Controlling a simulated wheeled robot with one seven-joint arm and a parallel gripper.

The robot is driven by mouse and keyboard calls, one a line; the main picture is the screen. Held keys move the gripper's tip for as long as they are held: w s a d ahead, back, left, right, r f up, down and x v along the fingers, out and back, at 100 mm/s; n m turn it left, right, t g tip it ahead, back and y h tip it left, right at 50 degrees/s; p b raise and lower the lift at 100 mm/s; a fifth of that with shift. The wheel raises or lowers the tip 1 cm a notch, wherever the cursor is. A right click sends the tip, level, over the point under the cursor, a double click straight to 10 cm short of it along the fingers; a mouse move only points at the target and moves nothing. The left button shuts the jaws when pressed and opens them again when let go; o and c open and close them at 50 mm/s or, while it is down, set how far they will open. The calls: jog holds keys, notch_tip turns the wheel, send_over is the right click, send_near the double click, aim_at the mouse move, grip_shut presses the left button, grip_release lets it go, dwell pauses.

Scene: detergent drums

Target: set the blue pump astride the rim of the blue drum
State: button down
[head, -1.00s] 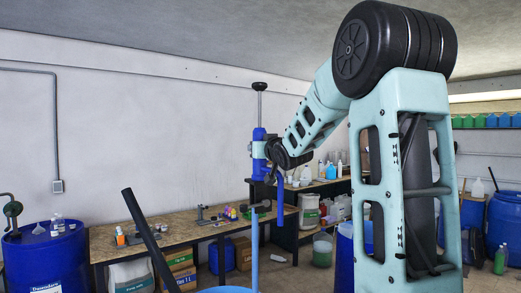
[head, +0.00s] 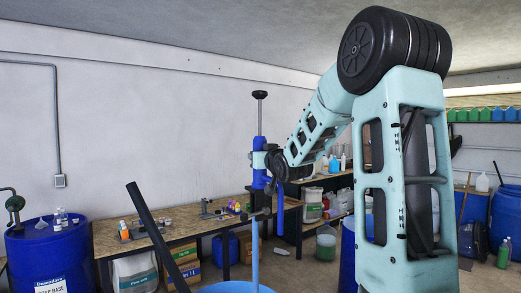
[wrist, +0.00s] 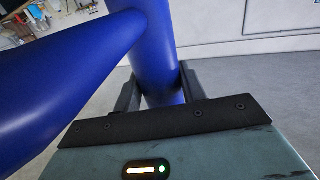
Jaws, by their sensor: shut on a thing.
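The blue pump (head: 260,124), upright with a black top handle on a rod, is held in the air by my gripper (head: 262,160). In the wrist view the dark fingers of my gripper (wrist: 160,90) close on both sides of the pump's blue barrel (wrist: 152,60), and a thick blue branch runs off to the left. A light blue tube (head: 255,245) runs down below the pump toward the open blue drum (head: 237,288). Only part of that drum's rim shows at the bottom edge of the head view. Whether the tube passes inside or outside the rim is not clear.
A black pole (head: 155,235) leans up left of the tube. A blue drum with a white label (head: 48,265) stands at far left. A workbench (head: 165,222) with bottles and tools runs along the wall. More blue drums (head: 505,225) stand at right.

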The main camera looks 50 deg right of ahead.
notch_tip(320, 180, down, 68)
jog(key=b, duration=2.4)
jog(key=shift+f, duration=0.15)
dwell(1.9)
dwell(0.5)
jog(key=c, duration=0.7)
grip_release()
jog(key=shift+c, duration=0.2)
